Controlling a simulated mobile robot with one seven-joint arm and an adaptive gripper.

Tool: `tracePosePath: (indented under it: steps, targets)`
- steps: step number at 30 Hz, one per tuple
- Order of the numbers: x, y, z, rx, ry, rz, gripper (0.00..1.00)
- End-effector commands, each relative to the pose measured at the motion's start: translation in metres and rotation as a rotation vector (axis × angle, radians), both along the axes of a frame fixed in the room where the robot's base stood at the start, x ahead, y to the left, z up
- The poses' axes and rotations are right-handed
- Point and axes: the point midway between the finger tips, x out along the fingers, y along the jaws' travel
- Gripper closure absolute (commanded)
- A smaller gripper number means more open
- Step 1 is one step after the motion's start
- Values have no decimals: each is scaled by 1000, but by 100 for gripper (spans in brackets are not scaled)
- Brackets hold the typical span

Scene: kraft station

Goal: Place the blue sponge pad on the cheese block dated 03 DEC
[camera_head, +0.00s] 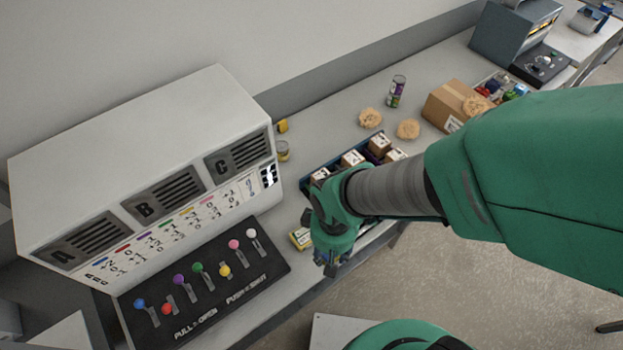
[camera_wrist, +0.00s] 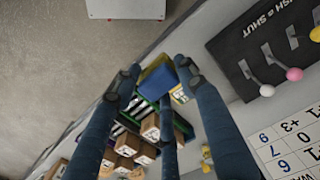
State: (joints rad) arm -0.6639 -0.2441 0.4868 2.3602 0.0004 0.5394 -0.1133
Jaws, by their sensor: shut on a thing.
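The blue sponge pad (camera_wrist: 158,82), with a yellow face along one side, is between the fingers of my gripper (camera_wrist: 157,70) in the wrist view. My gripper is shut on it. In the head view my gripper (camera_head: 330,264) hangs near the table's front edge, right of the lever panel, and mostly hides the pad. A yellow block with a pale label (camera_head: 300,238) lies on the table just left of my gripper. A yellow labelled piece (camera_wrist: 180,94) also shows beside the pad in the wrist view. I cannot read any date, so I cannot tell which is 03 DEC.
A crate (camera_head: 307,184) of small brown boxes stands behind my gripper, partly hidden by my arm. The grey machine (camera_head: 140,150) and its lever panel (camera_head: 200,285) are on the left. A can (camera_head: 397,90), round tan pieces (camera_head: 370,118) and a carton (camera_head: 450,105) stand farther back.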

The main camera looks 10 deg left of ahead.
Motion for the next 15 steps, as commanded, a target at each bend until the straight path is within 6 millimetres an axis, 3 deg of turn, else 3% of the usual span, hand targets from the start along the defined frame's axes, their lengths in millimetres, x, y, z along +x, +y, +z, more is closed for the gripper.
tracePosePath:
  steps: [9,15]
  targets:
    - [-29,-14,-6,0,0,12,85]
    - [-29,-14,-26,-1,1,11,85]
